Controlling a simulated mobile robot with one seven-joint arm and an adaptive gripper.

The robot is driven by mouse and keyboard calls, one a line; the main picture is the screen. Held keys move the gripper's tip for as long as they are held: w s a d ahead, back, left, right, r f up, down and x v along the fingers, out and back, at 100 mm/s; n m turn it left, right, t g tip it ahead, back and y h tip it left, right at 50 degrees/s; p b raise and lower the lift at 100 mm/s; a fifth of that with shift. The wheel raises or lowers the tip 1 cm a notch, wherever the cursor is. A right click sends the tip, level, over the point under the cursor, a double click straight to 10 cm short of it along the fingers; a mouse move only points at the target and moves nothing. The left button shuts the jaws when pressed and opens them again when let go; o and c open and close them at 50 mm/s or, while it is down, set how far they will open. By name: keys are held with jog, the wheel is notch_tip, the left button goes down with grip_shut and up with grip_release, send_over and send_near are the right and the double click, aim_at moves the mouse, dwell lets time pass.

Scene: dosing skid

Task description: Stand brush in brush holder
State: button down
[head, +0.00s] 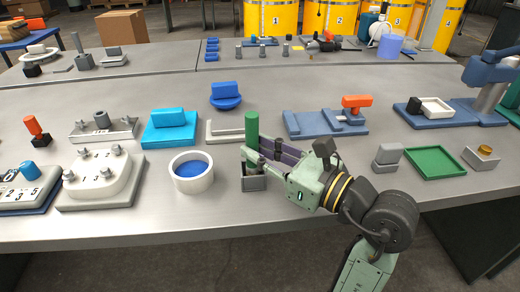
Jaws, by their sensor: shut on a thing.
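The brush has a green cylindrical handle (252,128) that stands about upright in the head view. My gripper (255,157) comes in from the right and is shut on the brush, below the top of the handle. The grey brush holder (254,184) is a small open box near the front of the table, directly under the gripper. The brush's lower end is at or inside the holder's opening. The fingers hide part of it, so I cannot tell how deep it sits or whether it touches the bottom.
A white round container (192,184) with a blue inside stands close left of the holder. A light grey fixture (228,137) lies behind it, and a blue-grey fixture (300,127) behind my gripper. A green tray (436,163) is farther right. Bare tabletop lies in front.

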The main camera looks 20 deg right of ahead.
jog(key=c, duration=1.4)
grip_release()
jog(key=v, duration=1.2)
